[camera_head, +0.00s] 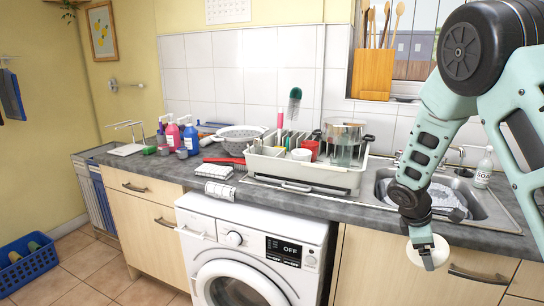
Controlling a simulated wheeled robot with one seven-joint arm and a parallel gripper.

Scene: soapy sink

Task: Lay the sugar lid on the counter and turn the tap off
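My gripper (426,263) hangs in front of the counter's front edge at the right, pointing down. It appears shut on a round cream-white disc, which looks like the sugar lid (413,256). The lid is in front of the cabinet below the sink, apart from the counter (340,205). The fingers cover part of the lid. A metal tap (462,152) shows behind my arm at the back of the sink, mostly hidden. I cannot tell whether water runs.
The steel sink (497,216) holds a striped cloth and dishes, with a soap bottle (483,170) behind. A dish rack (350,180) fills the middle counter. Bottles and a colander (240,135) stand to its left. A narrow bare counter strip runs in front of the rack and sink.

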